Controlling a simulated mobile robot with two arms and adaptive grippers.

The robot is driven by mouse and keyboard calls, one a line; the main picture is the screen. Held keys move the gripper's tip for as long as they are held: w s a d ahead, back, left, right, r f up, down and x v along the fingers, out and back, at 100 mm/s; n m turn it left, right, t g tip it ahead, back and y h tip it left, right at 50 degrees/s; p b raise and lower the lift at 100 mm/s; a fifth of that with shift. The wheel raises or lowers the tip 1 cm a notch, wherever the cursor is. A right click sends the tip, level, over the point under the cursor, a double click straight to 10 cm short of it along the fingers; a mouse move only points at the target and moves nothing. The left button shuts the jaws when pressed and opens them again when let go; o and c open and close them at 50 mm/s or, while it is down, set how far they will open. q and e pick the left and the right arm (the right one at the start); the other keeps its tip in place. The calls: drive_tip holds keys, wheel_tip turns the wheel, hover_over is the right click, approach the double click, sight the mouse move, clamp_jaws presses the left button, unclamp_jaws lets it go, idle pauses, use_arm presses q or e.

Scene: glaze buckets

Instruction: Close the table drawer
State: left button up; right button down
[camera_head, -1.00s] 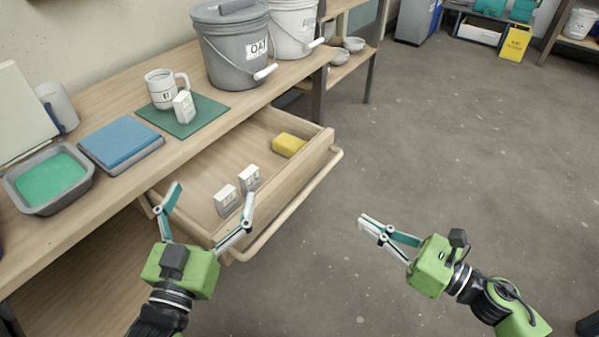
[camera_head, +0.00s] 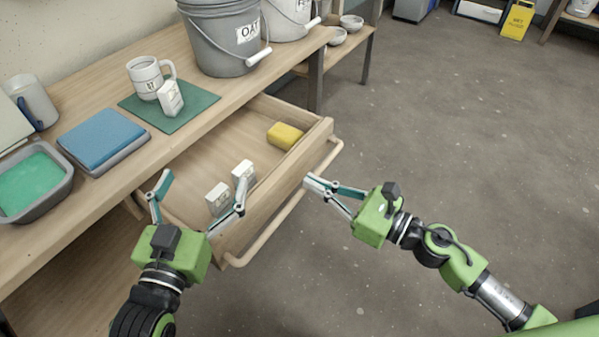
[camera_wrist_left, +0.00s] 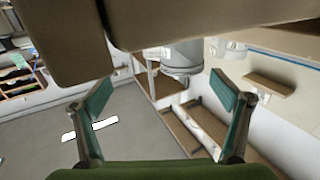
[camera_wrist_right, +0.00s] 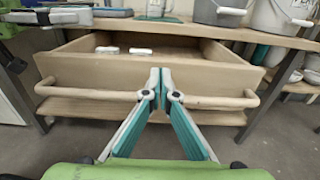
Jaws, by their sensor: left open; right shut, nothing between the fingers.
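The wooden table drawer (camera_head: 273,180) is pulled out from under the table, its front facing right with a long bar handle (camera_head: 290,205). Inside lie a yellow block (camera_head: 284,135) and two small white boxes, one nearer (camera_head: 218,198) and one farther (camera_head: 243,173). My right gripper (camera_head: 309,180) is shut and empty, its tips at the drawer front near the handle; contact is unclear. In the right wrist view the closed tips (camera_wrist_right: 160,72) show before the middle of the drawer front (camera_wrist_right: 205,79). My left gripper (camera_head: 200,205) is open and empty, by the drawer's near end.
The tabletop (camera_head: 105,205) holds a green-filled tray (camera_head: 32,182), a blue book-like block (camera_head: 104,138), a mug (camera_head: 147,77) and a white box (camera_head: 170,97) on a green mat (camera_head: 200,103), and buckets (camera_head: 222,40). Floor to the right (camera_head: 450,150) is clear.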

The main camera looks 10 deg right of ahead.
sight(288, 170)
use_arm(q)
drive_tip(key=shift+s+a+f+g, duration=0.15)
drive_tip(key=shift+f+g, duration=0.25)
drive_tip(key=shift+f, duration=0.4)
drive_tip(key=shift+s+a+f+g, duration=0.15)
drive_tip(key=shift+f+g, duration=0.25)
drive_tip(key=shift+f, duration=0.4)
use_arm(e)
drive_tip(key=shift+x, duration=2.1)
use_arm(q)
drive_tip(key=shift+w, duration=0.1)
